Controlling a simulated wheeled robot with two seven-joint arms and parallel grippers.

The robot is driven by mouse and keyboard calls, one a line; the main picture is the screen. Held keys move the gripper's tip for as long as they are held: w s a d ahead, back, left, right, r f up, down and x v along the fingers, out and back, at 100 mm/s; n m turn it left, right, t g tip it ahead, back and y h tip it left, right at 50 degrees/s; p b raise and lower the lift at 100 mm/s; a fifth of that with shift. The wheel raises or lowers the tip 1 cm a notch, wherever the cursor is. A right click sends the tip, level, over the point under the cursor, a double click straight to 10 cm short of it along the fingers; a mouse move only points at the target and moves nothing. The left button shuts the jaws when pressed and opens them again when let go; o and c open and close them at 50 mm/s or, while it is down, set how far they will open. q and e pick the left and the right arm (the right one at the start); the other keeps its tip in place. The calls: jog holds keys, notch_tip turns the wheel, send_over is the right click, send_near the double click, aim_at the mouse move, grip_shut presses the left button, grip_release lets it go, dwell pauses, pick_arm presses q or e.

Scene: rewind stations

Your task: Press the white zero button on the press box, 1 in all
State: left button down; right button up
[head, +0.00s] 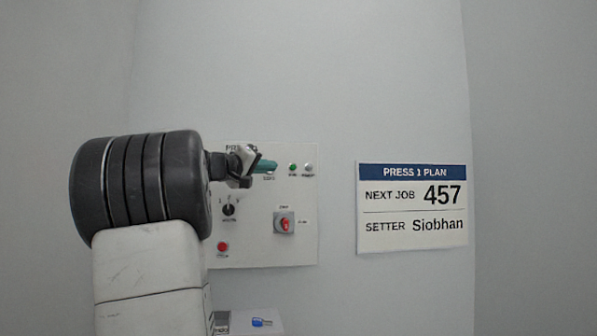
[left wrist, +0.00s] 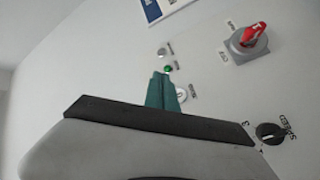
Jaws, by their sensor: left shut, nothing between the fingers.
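The press box (head: 255,245) is a pale panel on the wall, seen in the head view. My left gripper (head: 268,166) is shut and empty, with its teal fingertips at the upper part of the panel. In the left wrist view the fingertips (left wrist: 163,88) lie beside a white round button (left wrist: 181,95), partly hidden by them. Its label is not readable, and I cannot tell whether the fingers touch it. In the head view the fingertips cover that button. My right gripper is not in view.
The panel carries a green lamp (head: 293,168), a grey-white lamp (head: 308,168), a black speed knob (head: 228,210), a red rotary switch (head: 284,225) and a red button (head: 222,247). A plan sign (head: 412,207) hangs right. A small blue object (head: 261,321) lies on a pale surface below.

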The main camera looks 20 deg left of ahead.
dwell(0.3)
pick_arm(q)
jog(key=w+a, duration=0.4)
jog(key=w, duration=0.3)
jog(key=shift+w+a, duration=0.25)
dwell(2.0)
jog(key=shift+w+a, duration=0.2)
jog(key=shift+w, duration=0.15)
jog(key=shift+w+a, duration=0.25)
jog(key=shift+w, duration=0.05)
dwell(0.6)
jog(key=shift+s+d, duration=0.1)
jog(key=shift+s, duration=0.05)
jog(key=shift+s+d, duration=0.3)
jog(key=shift+s, duration=0.25)
dwell(0.3)
jog(key=shift+s+d, duration=0.45)
jog(key=shift+s, duration=0.25)
jog(key=shift+s+d, duration=0.45)
jog(key=shift+s, duration=0.25)
jog(key=shift+s+d, duration=0.45)
jog(key=shift+s, duration=0.25)
